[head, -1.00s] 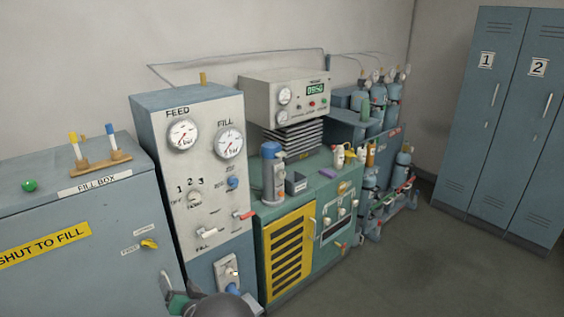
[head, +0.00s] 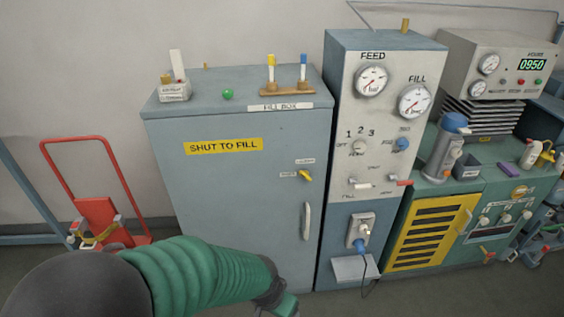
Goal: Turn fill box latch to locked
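The fill box (head: 240,225) is a blue-grey cabinet left of the gauge panel, with a FILL BOX label on its top edge and a yellow SHUT TO FILL sign (head: 223,146). Its door looks closed. The latch is a small yellow knob (head: 306,176) on the door's upper right, with one small label above it and one to its left. The label words are too small to read, and I cannot tell the knob's setting. A pale vertical handle (head: 307,221) is below it. My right gripper is not in view.
The gauge panel (head: 368,130) stands right of the box, with a plug and cable low on it. A green bench with a yellow grille (head: 432,232) is further right. A red trolley (head: 97,217) stands left of the box. Small items, including a green ball (head: 227,94), sit on top.

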